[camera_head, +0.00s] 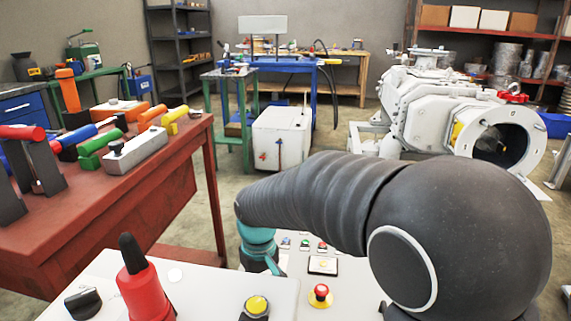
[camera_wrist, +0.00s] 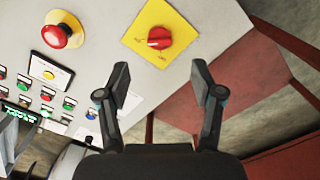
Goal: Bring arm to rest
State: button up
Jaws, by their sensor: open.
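My gripper (camera_wrist: 160,76) is open, with its two dark fingers spread apart and nothing between them in the wrist view. Just beyond the fingertips is a light grey control panel (camera_wrist: 105,20) with a red rotary switch (camera_wrist: 159,38) on a yellow plate. I cannot tell the exact distance from the fingers to the panel, but no contact shows. In the head view my dark grey arm stretches from the right towards the middle, bent downward at a teal joint. My gripper is hidden there.
The panel carries a red emergency button (camera_wrist: 57,36) and several small buttons (camera_wrist: 47,95). A red-brown table (camera_head: 120,200) with coloured-handled tools stands at the left. A white screw vacuum machine (camera_head: 430,105) stands at the back right.

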jog(key=s+d+r+m+t, duration=0.3)
jog(key=s+d+r, duration=0.2)
jog(key=s+d, duration=0.3)
jog(key=s+d+r+m+t, duration=0.2)
jog(key=s+d+r, duration=0.4)
jog(key=d, duration=0.8)
jog(key=shift+s+d+m+t, duration=0.2)
jog(key=shift+s+m+t, duration=0.2)
jog(key=shift+s+m, duration=0.7)
jog(key=shift+s, duration=0.15)
jog(key=shift+c, duration=0.3)
